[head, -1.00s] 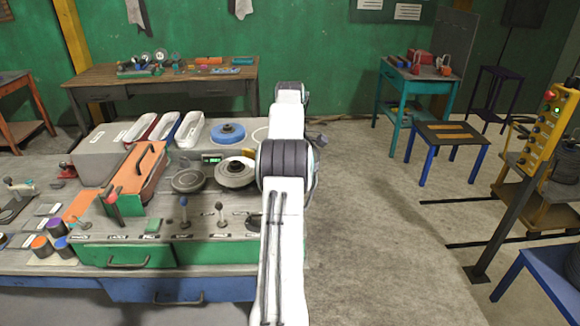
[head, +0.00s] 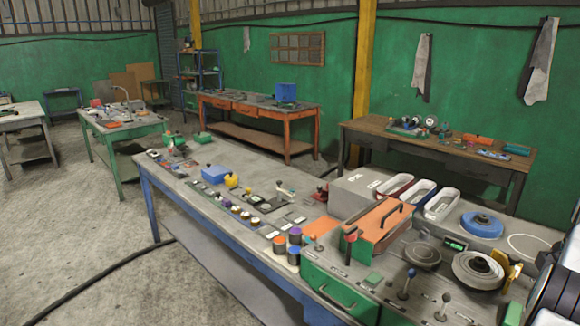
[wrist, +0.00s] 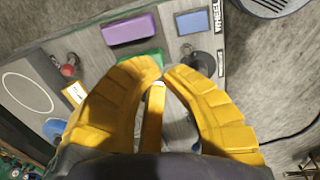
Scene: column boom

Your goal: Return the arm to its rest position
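My gripper (wrist: 162,74) shows in the wrist view with yellow ribbed fingers. The tips of the two outer fingers come together, and nothing shows held between them. A third yellow finger lies in the middle. The gripper points down over a grey surface with a green block (wrist: 140,58) behind the tips; I cannot tell if they touch. In the head view, my arm (head: 562,285) shows only in part at the lower right edge, with bits of yellow beside it. The rest of the arm is out of frame.
A long workbench (head: 235,240) carries an orange lidded box (head: 372,228), levers, discs and coloured knobs. In the wrist view, a purple block (wrist: 131,29) and a blue pad (wrist: 193,22) lie near the fingers. Open floor (head: 90,255) lies at the left.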

